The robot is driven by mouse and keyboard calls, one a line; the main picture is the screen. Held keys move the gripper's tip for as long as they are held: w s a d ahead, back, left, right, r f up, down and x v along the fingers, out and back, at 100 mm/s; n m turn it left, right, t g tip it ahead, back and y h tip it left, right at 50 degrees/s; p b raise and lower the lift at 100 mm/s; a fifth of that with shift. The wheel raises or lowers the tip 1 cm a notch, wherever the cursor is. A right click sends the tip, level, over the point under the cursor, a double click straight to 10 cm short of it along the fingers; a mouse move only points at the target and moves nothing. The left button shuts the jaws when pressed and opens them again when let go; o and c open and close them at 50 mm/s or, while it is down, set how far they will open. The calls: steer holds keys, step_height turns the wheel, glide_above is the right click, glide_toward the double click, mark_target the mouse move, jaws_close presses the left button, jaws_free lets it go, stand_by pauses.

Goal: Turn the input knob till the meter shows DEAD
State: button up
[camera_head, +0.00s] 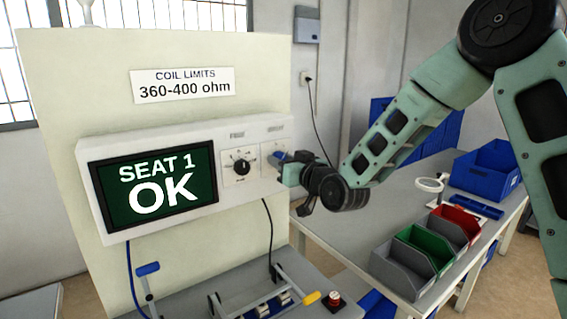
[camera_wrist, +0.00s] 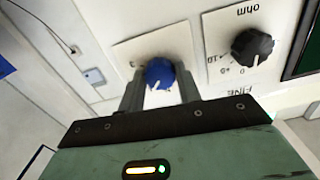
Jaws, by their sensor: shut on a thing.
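The meter (camera_head: 148,187) is a white box on an upright cream panel. Its dark green screen (camera_head: 107,203) reads "SEAT 1 OK". The blue input knob (camera_wrist: 158,72) is on the box's right end. In the wrist view my gripper (camera_wrist: 160,86) has one finger on each side of this knob and is shut on it. In the head view my gripper (camera_head: 283,170) reaches the box from the right and mostly hides the knob. A white pointer mark shows low on the knob.
A black knob (camera_head: 242,166), also in the wrist view (camera_wrist: 252,46), sits beside the blue one. A sign (camera_head: 184,85) above reads "COIL LIMITS 360-400 ohm". Below is a fixture with a yellow-tipped handle (camera_head: 311,298). Grey, green (camera_head: 425,247) and red bins stand right.

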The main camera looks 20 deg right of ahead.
steer(key=shift+m+b, duration=1.1)
steer(key=shift+m, duration=2.6)
steer(key=o, duration=1)
steer(key=shift+c, duration=0.2)
steer(key=shift+s+d, duration=0.1)
steer(key=b+v, duration=1.1)
steer(key=v, duration=0.6)
